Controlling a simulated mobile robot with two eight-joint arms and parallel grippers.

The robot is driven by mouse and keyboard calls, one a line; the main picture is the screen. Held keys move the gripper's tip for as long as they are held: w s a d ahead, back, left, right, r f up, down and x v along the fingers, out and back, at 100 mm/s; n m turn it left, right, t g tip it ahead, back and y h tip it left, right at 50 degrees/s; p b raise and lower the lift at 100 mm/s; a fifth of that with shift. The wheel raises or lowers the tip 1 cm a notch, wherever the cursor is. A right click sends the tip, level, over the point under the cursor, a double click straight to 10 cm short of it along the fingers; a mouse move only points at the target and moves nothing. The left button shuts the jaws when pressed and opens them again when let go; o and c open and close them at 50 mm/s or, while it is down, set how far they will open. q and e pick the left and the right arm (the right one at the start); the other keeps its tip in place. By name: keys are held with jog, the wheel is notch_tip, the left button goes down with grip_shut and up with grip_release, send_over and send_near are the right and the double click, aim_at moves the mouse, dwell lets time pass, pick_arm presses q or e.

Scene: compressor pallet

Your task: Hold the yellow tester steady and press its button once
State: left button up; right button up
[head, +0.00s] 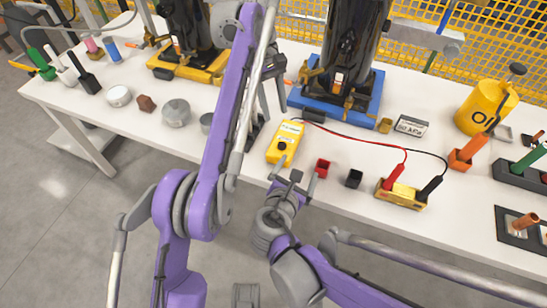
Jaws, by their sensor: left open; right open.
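The yellow tester (285,143) lies on the white table near its front edge, with a pale label at its top end and a dark round button (282,146) on its face. Red and black leads run from its top to the right. My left gripper (267,118) is open and empty, pointing down just left of the tester's upper end; whether it touches is unclear. My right gripper (296,177) is open and empty at the table's front edge, just below the tester. Part of my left gripper is hidden behind my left arm.
A small red block (323,168) and a black block (354,178) stand right of the tester. A yellow holder (401,195) carries the red and black probes. A black compressor on a blue base (318,104) stands behind. Cans lie left.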

aim_at(286, 141)
jog(key=w+a+n, duration=0.1)
jog(key=a, duration=0.1)
jog(key=w+a, duration=0.1)
jog(key=a, duration=0.1)
jog(key=w+a+n, duration=0.1)
jog(key=a, duration=0.1)
jog(key=shift+w+f+n+h, duration=0.1)
jog(key=shift+f+n+h, duration=0.05)
jog(key=shift+n+h, duration=0.15)
jog(key=shift+w+a, duration=0.15)
jog(key=shift+w, duration=0.05)
jog(key=x, duration=1)
jog(key=shift+w, duration=0.25)
jog(key=shift+c, duration=0.2)
jog(key=c, duration=1.4)
pick_arm(q)
grip_shut()
